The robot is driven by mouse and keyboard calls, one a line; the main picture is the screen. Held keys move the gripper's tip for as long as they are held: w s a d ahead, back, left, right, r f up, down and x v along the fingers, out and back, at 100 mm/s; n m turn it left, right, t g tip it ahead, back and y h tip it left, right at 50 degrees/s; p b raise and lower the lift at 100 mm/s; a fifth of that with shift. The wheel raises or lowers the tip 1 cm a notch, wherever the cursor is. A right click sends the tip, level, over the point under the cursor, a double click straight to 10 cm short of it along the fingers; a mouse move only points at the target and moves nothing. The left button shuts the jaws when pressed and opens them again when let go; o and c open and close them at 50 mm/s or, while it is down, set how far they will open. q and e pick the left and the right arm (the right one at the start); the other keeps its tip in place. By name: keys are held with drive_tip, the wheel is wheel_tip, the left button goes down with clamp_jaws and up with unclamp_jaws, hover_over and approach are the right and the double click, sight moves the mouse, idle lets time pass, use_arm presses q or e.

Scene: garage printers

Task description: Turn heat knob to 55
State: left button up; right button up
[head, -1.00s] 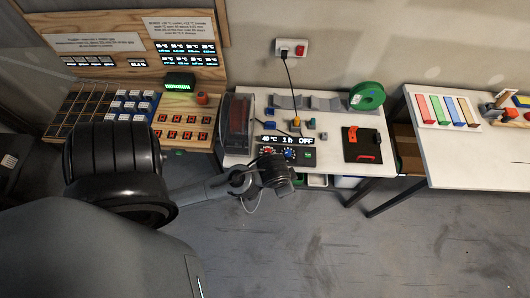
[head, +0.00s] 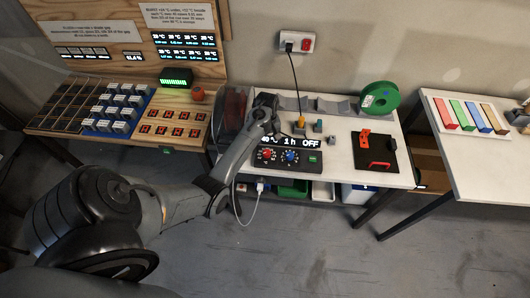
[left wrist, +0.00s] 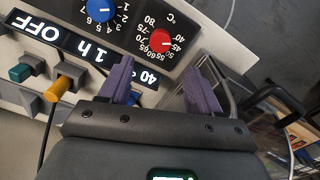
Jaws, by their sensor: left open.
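The heat knob is red (head: 267,154) and sits on the front left of the dark control panel in the head view. In the left wrist view the red knob (left wrist: 161,41) shows upside down, ringed by a °C scale. The display (head: 288,141) reads 40 °C, 1 h, OFF, its left end partly covered by my gripper. My left gripper (head: 272,127) is above the panel, just behind the red knob. In the left wrist view its purple fingers (left wrist: 166,65) are apart and empty, with the knob ahead between their tips, untouched. My right gripper is not in view.
A blue knob (head: 291,156) is right of the red one, and a green switch (head: 313,158) is farther right. Small yellow (left wrist: 60,86) and teal pegs stand behind the display. A green spool (head: 379,98) and black mat (head: 374,150) are to the right.

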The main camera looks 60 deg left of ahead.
sight(267, 152)
use_arm(q)
wheel_tip(267, 152, down, 8)
drive_tip(key=shift+r+b, duration=0.1)
drive_tip(key=shift+b, duration=0.6)
drive_tip(key=shift+f, duration=0.55)
